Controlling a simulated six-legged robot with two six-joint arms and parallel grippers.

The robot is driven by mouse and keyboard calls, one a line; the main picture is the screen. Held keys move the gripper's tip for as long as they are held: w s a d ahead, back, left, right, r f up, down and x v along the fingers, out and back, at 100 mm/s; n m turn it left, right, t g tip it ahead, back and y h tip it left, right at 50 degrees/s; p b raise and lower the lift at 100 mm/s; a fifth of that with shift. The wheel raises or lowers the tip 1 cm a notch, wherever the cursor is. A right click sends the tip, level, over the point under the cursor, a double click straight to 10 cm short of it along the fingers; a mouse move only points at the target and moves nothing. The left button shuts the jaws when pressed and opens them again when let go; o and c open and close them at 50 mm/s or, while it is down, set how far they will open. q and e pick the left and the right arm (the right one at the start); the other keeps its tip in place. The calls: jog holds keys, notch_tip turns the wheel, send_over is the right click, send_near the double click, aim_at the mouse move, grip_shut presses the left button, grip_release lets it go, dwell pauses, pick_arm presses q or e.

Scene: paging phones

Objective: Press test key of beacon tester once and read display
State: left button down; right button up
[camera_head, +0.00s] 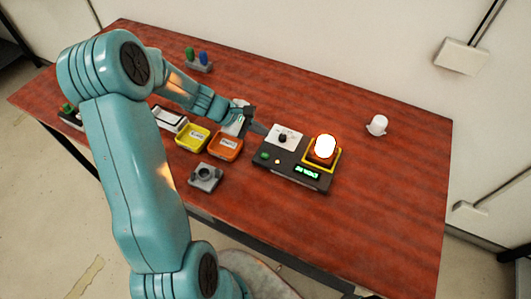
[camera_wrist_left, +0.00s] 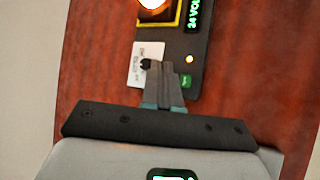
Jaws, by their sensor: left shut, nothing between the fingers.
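The beacon tester (camera_head: 290,177) is a dark box on the red-brown table. An orange beacon (camera_head: 323,150) on a yellow-edged base glows white at its right end. The green test key (camera_head: 265,155) is at its left front, also in the left wrist view (camera_wrist_left: 187,81), beside a small lit lamp (camera_head: 277,161). Contact cannot be told.
A yellow tray (camera_head: 180,139) and an orange tray (camera_head: 224,154) stand left of the tester, with a grey block (camera_head: 205,178) in front. A white domed piece (camera_head: 377,125) lies at the back right.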

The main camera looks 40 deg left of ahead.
pick_arm(q)
jog(key=b, duration=0.7)
send_over(262, 156)
notch_tip(262, 156, down, 8)
jog(key=shift+f, duration=0.1)
jog(key=shift+s+a+f, duration=0.15)
jog(key=shift+f, duration=0.2)
jog(key=shift+w+d, duration=0.2)
jog(key=shift+w, duration=0.1)
jog(key=shift+s+a, duration=0.15)
jog(key=shift+s, duration=0.15)
jog(key=shift+w, duration=0.25)
jog(key=shift+s, duration=0.1)
